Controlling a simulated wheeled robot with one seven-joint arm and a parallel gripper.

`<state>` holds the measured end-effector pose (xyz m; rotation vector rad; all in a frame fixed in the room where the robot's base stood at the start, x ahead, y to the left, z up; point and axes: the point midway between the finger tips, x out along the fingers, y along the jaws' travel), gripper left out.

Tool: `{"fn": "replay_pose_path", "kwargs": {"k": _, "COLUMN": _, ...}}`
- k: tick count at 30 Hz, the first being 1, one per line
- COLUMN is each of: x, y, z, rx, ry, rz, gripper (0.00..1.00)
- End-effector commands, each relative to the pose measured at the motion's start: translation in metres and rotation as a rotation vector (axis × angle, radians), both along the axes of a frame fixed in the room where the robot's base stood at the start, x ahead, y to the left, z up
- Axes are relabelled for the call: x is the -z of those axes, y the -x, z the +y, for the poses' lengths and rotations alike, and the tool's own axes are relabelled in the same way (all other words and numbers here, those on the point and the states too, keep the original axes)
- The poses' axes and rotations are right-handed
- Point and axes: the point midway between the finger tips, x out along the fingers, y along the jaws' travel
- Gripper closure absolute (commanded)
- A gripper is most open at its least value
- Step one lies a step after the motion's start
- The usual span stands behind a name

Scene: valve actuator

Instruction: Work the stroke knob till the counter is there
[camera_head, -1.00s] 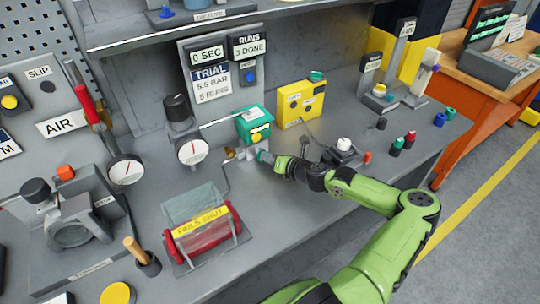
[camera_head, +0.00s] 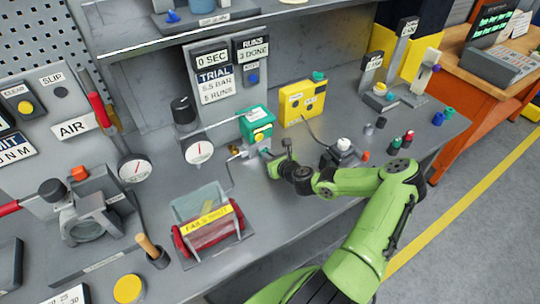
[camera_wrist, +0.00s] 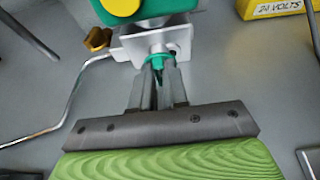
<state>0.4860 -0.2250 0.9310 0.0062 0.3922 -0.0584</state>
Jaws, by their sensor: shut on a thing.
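A green actuator box (camera_head: 257,124) with a yellow round part stands mid-bench; its lower part shows in the wrist view (camera_wrist: 165,8). Below it is a pale metal bracket (camera_wrist: 125,47) with a small green knob (camera_wrist: 158,62), which I take for the stroke knob. My gripper (camera_wrist: 158,75) is shut on this knob, its fingers hiding part of it. In the head view my gripper (camera_head: 268,155) is at the front of the actuator. The runs counter (camera_head: 252,48) reads 3 DONE. The trial card (camera_head: 215,84) reads 5.5 BAR, 5 RUNS.
A yellow box (camera_head: 302,101) stands right of the actuator. A white-topped device (camera_head: 343,146) and small coloured caps (camera_head: 408,137) lie beyond my arm.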

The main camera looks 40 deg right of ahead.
Motion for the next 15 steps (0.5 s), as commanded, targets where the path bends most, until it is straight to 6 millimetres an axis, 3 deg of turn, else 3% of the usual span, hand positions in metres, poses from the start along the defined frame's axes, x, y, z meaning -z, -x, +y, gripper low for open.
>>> {"fn": "replay_pose_path", "kwargs": {"k": 12, "x": 0.0004, "y": -0.0002, "z": -0.0001, "rx": -0.001, "ry": 0.013, "rz": 0.002, "gripper": 1.00}}
{"fn": "replay_pose_path", "kwargs": {"k": 13, "x": 0.0004, "y": -0.0002, "z": -0.0001, "rx": -0.001, "ry": 0.013, "rz": 0.002, "gripper": 0.84}}
{"fn": "replay_pose_path", "kwargs": {"k": 15, "x": 0.0003, "y": -0.0002, "z": -0.0001, "rx": -0.001, "ry": 0.013, "rz": 0.001, "gripper": 0.74}}
